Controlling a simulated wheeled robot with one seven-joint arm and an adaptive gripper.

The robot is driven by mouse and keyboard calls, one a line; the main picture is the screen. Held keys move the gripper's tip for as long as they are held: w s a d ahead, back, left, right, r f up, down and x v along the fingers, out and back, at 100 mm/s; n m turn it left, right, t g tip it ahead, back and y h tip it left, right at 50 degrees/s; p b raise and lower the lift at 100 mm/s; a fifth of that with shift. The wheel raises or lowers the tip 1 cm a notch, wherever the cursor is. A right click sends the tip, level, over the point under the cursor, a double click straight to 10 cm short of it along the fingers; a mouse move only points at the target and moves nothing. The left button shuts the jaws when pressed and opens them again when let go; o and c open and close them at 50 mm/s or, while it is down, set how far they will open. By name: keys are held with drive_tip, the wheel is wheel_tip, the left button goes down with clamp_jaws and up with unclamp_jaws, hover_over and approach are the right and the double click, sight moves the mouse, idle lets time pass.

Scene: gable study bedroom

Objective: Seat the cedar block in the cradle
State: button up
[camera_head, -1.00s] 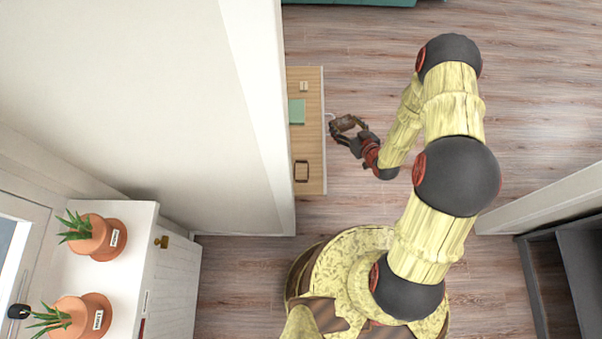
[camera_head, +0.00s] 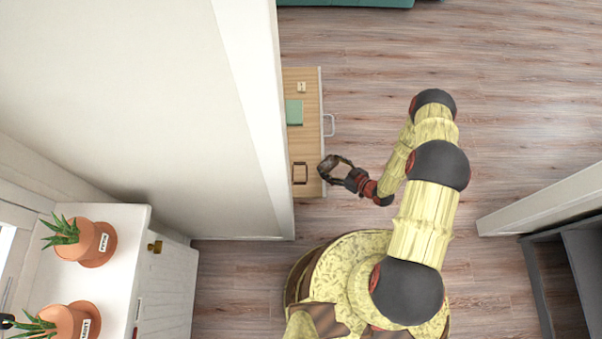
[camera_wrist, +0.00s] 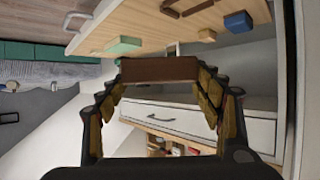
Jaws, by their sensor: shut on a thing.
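My gripper (camera_head: 328,166) is shut on a reddish-brown block, the cedar block (camera_wrist: 160,69), which spans between its fingertips in the wrist view. In the head view the gripper is at the right edge of a light wooden surface (camera_head: 311,135), level with a dark brown rectangular frame that looks like the cradle (camera_head: 300,174). The held block is apart from this frame, to its right. The frame also shows at the top of the wrist view (camera_wrist: 187,10), partly cut off by the picture's edge.
On the wooden surface are a green block (camera_head: 294,112) and a small tan piece (camera_head: 302,87). A blue piece (camera_wrist: 238,22) shows in the wrist view. A metal handle (camera_head: 332,125) sticks out on the right edge. A pale wall (camera_head: 255,100) borders the left; open floor lies right.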

drive_tip(key=w+a+f+b, duration=0.1)
drive_tip(key=a+f, duration=0.2)
drive_tip(key=a, duration=0.1)
drive_tip(key=w+a+f+b, duration=0.1)
drive_tip(key=a+f+b, duration=0.1)
drive_tip(key=a+f, duration=0.1)
drive_tip(key=w+a+f+b, duration=0.1)
drive_tip(key=a+f, duration=0.2)
drive_tip(key=a, duration=0.2)
drive_tip(key=shift+w+f+b, duration=0.1)
drive_tip(key=shift+w+b, duration=0.05)
drive_tip(key=shift+b, duration=0.15)
drive_tip(key=shift+f+b, duration=0.55)
drive_tip(key=shift+f, duration=1)
drive_tip(key=shift+f+b, duration=0.35)
drive_tip(key=o, duration=1.2)
drive_tip(key=shift+c, duration=0.2)
drive_tip(key=shift+r, duration=0.1)
